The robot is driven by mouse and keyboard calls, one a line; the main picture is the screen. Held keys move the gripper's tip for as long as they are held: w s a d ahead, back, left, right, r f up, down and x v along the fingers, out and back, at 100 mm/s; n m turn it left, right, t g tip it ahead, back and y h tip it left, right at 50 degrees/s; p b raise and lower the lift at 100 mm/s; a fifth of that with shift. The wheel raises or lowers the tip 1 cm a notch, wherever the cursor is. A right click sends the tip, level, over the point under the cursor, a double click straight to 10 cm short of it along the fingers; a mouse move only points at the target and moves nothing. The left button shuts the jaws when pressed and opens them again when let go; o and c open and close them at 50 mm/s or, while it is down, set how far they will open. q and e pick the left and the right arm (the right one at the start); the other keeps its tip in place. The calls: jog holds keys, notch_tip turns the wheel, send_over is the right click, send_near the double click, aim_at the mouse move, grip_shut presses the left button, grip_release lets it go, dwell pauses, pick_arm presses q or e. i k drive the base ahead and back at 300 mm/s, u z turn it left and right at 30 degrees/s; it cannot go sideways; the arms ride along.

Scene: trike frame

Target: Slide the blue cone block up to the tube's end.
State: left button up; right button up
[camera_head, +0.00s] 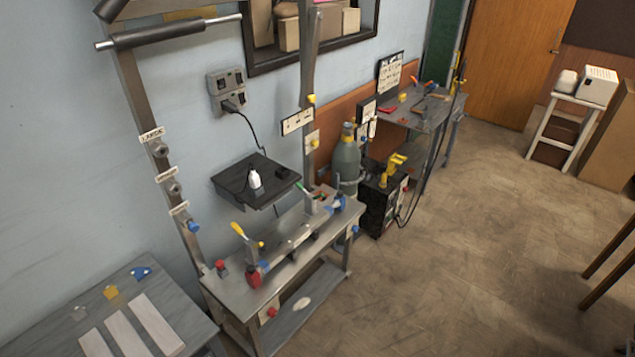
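Several small blue parts show, and at this size I cannot tell for sure which is the cone block. One blue part (338,203) sits at the far end of the grey metal bench (232,294). Another blue part (265,266) is at the near end, beside a red part (253,276). A grey tube-like bar (290,245) runs lengthwise along the bench between these ends. Whether any blue part touches the bar is too small to tell. Neither of my grippers is in view.
A grey table (185,318) at the lower left holds pale strips and a flat blue piece (141,273). A black shelf (233,185) with a white bottle hangs behind the bench. A gas cylinder (346,160) stands beyond.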

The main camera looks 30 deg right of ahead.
aim_at(339, 201)
jog(key=k, duration=0.55)
jog(key=z, duration=0.6)
jog(key=i, duration=0.45)
jog(key=z, duration=0.55)
jog(key=i, duration=1.55)
jog(key=u, duration=0.65)
